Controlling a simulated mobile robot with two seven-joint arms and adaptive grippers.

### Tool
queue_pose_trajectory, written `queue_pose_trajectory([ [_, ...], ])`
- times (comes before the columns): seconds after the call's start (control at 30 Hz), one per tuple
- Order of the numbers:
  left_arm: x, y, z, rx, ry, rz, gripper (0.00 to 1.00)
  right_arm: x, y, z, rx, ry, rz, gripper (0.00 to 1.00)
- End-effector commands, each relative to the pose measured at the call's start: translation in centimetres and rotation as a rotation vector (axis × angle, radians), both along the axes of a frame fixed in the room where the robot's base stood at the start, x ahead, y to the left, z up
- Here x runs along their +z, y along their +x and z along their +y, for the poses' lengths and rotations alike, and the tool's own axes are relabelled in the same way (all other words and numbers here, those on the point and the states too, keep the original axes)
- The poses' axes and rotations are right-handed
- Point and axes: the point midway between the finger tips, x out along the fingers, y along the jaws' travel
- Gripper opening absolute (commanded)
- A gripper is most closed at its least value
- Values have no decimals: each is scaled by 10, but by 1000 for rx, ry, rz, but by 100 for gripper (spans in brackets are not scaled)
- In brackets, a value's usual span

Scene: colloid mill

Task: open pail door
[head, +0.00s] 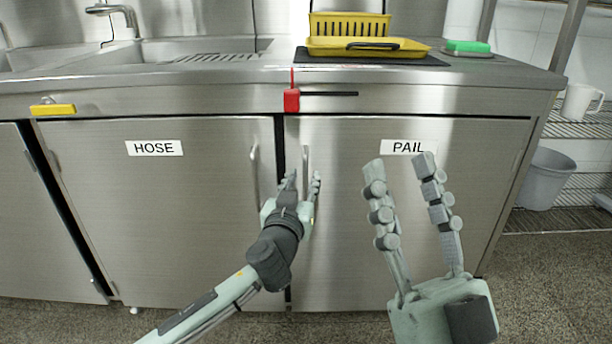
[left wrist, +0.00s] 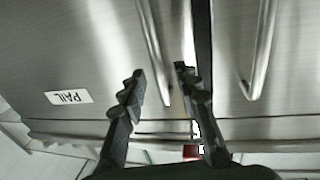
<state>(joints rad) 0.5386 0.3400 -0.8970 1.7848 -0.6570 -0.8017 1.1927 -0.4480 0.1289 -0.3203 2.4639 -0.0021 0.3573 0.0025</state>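The steel pail door (head: 400,250) carries a PAIL label (head: 408,147) and looks shut. Its vertical bar handle (head: 305,158) is near the door's left edge; the lower part is hidden by my left gripper. My left gripper (head: 303,182) is open at this handle. In the left wrist view, which is upside down, the pail handle (left wrist: 154,50) passes between the spread fingertips of my left gripper (left wrist: 160,70), with gaps at both sides. I cannot tell how deep it sits. My right gripper (head: 399,163) is open and empty in front of the pail door.
The hose door (head: 150,220) is on the left, its handle (head: 254,170) close to my left gripper. A red object (head: 291,99) hangs at the counter edge above. A yellow tray and rack (head: 365,47) stand on the counter. A grey bucket (head: 546,180) is on the right-hand shelf.

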Motion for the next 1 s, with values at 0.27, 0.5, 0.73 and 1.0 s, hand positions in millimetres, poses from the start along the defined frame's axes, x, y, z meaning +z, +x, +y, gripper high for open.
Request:
queue_pose_trajectory([
  [0.27, 0, 25, -5, 1, -1, 1, 32, 3, -3, -2, -3, 9, -32, 40],
  [0.5, -1, 26, -5, 0, -2, 2, 32, 3, -3, -2, -3, 10, -34, 40],
  [0.73, 0, 26, -5, 1, -2, 2, 6, 3, -3, -2, -4, 9, -33, 40],
  [1.0, 0, 26, -5, 1, -1, 2, 0, 2, -3, -2, -4, 8, -32, 40],
])
